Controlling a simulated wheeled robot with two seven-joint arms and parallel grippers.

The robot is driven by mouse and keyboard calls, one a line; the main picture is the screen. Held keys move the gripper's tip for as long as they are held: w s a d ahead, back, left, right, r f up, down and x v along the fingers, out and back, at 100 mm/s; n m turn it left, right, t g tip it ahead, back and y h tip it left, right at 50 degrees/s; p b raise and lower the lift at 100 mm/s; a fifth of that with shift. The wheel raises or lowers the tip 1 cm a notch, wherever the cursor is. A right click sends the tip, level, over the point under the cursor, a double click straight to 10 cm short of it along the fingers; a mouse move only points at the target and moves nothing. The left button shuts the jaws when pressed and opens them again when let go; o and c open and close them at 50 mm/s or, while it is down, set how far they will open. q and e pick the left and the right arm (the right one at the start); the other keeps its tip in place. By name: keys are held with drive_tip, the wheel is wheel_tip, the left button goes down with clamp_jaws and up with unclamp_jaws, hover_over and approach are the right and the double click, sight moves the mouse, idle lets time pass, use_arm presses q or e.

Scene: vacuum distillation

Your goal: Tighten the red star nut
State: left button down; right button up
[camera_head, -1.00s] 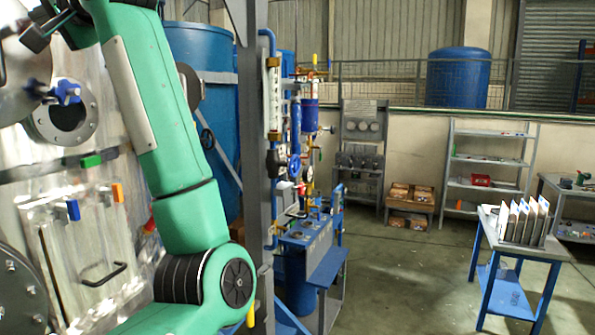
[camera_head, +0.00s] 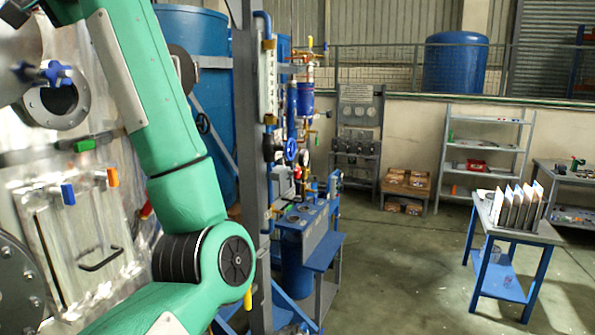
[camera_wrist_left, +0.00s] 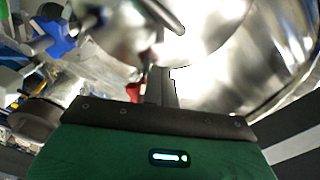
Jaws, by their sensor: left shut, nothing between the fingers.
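My left gripper (camera_wrist_left: 160,86) shows in the left wrist view as narrow grey fingers, shut and empty. A small red part (camera_wrist_left: 145,75), possibly the red star nut, appears just left of the fingers; whether they touch it I cannot tell. A shiny round metal surface (camera_wrist_left: 215,30) lies beyond the fingers. In the head view my green left arm crosses the left side, and the gripper end is at or beyond the upper-left edge. No red star nut can be clearly made out there. My right gripper is not in view.
A blue star knob (camera_head: 57,73) sits by a round flange on the metal vessel at left. Green (camera_head: 84,146), blue (camera_head: 68,196) and orange (camera_head: 112,177) handles stick out below. A grey post (camera_head: 258,180) stands right of my arm. Open floor lies beyond.

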use_arm(q)
drive_tip(key=b+v, duration=0.1)
drive_tip(key=v, duration=0.5)
idle(0.3)
